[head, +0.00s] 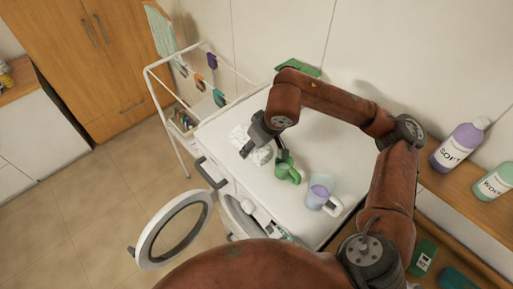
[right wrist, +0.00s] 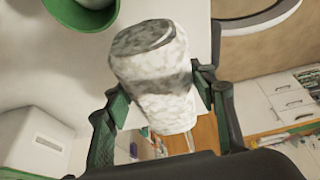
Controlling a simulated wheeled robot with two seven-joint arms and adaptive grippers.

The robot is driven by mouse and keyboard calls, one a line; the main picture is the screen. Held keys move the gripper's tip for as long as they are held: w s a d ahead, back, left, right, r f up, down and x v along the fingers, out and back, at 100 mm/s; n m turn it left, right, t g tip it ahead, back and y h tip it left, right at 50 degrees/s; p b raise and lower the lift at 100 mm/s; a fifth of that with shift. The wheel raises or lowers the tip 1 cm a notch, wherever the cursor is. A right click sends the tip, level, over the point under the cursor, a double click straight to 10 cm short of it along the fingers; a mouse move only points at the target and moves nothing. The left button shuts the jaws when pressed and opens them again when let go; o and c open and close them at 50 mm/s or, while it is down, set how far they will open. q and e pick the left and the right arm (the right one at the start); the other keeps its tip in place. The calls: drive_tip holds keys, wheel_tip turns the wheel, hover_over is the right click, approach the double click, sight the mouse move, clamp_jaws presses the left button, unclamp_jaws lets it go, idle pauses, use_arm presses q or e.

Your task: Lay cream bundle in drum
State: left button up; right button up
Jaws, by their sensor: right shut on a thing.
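The cream bundle (right wrist: 150,68), a mottled off-white and grey roll, sits between the fingers of my right gripper (right wrist: 160,100) in the right wrist view. In the head view my right gripper (head: 254,143) is over the white machine top, with pale parts of the bundle (head: 262,157) showing around it. Whether the bundle touches the top cannot be told. The drum (head: 238,217) is in the front of the white machine, below and in front of the gripper, and mostly hidden. Its round door (head: 147,243) stands open to the left. My left gripper is not in view.
A green jug (head: 287,170) stands close to the right gripper, and a clear measuring cup (head: 319,195) with purple contents stands right of it. A white wire cart (head: 150,72) is behind left. Bottles, one purple (head: 458,147), stand on the right shelf. The floor at left is clear.

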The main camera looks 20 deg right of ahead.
drive_tip(key=shift+w+d+f, duration=0.3)
drive_tip(key=shift+w+f, duration=0.1)
drive_tip(key=shift+f, duration=0.15)
wheel_tip(320, 180, down, 3)
drive_tip(key=shift+r+p, duration=0.2)
drive_tip(key=shift+p, duration=0.9)
drive_tip(key=shift+d+f, duration=0.1)
drive_tip(key=shift+f, duration=0.3)
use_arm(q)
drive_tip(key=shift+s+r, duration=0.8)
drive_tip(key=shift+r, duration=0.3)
use_arm(e)
drive_tip(key=shift+w, duration=0.1)
drive_tip(key=shift+f+b, duration=0.2)
drive_tip(key=shift+b, duration=0.1)
drive_tip(key=o, duration=1.4)
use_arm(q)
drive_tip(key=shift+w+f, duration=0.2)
use_arm(e)
drive_tip(key=shift+r, duration=0.1)
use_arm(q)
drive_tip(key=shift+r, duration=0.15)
